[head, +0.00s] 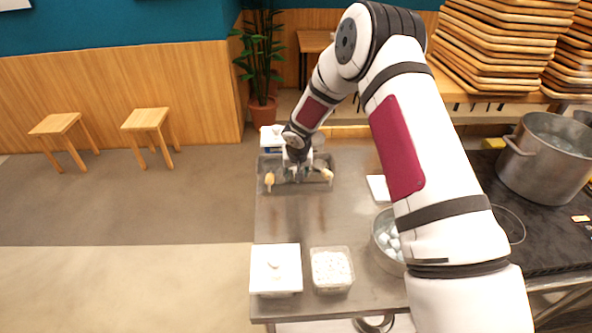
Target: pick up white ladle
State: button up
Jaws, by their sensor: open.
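My gripper (297,174) points down over a dark grey tray (263,165) at the far left of the steel counter. It is open, and its fingertips are small and blurred here. A tan utensil end (269,180) shows at the tray's left side. A pale cream utensil end (327,174) with a dark part beside it shows at the right side. I cannot tell for sure which of them is the white ladle. My gripper hides the middle of the tray, and I cannot tell whether it touches a utensil.
A white-topped box (275,262) and a clear tub of white pieces (331,270) stand at the counter's front. A metal bowl (380,255) is partly behind my arm. A large pot (545,165) and stacked wooden trays (490,45) are right. The counter's middle (315,215) is clear.

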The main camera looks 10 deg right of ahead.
grip_shut()
